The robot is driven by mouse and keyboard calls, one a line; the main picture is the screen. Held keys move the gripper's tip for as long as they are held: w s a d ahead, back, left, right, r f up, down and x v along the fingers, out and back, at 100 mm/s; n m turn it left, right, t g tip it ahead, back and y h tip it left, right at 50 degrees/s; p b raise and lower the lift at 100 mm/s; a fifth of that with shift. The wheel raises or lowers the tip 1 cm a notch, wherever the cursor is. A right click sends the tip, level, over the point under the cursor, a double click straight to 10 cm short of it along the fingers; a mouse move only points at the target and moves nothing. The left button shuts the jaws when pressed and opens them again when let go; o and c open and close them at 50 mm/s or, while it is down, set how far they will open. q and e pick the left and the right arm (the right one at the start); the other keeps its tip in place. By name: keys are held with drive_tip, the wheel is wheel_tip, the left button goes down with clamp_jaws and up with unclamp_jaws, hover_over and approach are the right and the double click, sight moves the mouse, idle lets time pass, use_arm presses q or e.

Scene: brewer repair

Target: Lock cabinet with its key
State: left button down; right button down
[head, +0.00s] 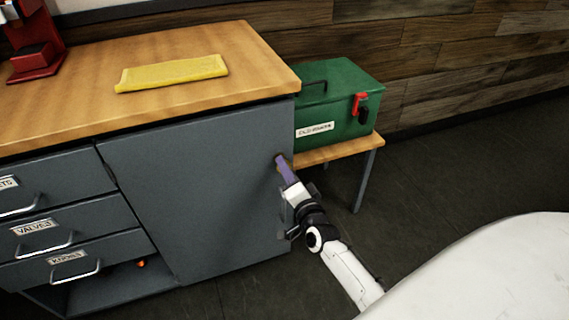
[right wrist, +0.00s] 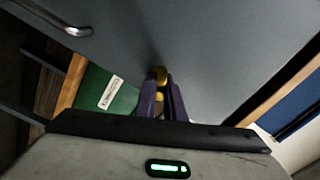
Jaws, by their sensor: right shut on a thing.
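The grey cabinet door (head: 195,190) is closed, under a wooden worktop. My right gripper (head: 281,162) is at the right edge of this door. In the right wrist view its purple fingers (right wrist: 161,100) are shut on a small brass key (right wrist: 160,76), up against the grey door face. The lock itself is hidden behind the key and fingers, so I cannot tell how deep the key sits or how far it is turned. My left gripper is not in view.
A yellow cloth (head: 172,73) lies on the worktop (head: 230,55). A red machine (head: 35,55) stands at its left. A green toolbox (head: 335,95) sits on a low side table (head: 352,148) right of the cabinet. Labelled drawers (head: 50,225) are at the left. The floor at right is clear.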

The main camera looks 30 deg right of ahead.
drive_tip(key=n+p, duration=0.1)
drive_tip(key=n, duration=0.1)
drive_tip(key=shift+r+n, duration=0.1)
drive_tip(key=shift+n, duration=0.3)
drive_tip(key=n+p, duration=0.1)
drive_tip(key=n, duration=0.1)
drive_tip(key=shift+n, duration=0.4)
drive_tip(key=n+p, duration=0.1)
drive_tip(key=n, duration=0.2)
drive_tip(key=shift+n+p, duration=0.35)
drive_tip(key=shift+n, duration=1.65)
drive_tip(key=c, duration=1.8)
unclamp_jaws()
drive_tip(key=shift+c, duration=0.2)
drive_tip(key=shift+s, duration=0.1)
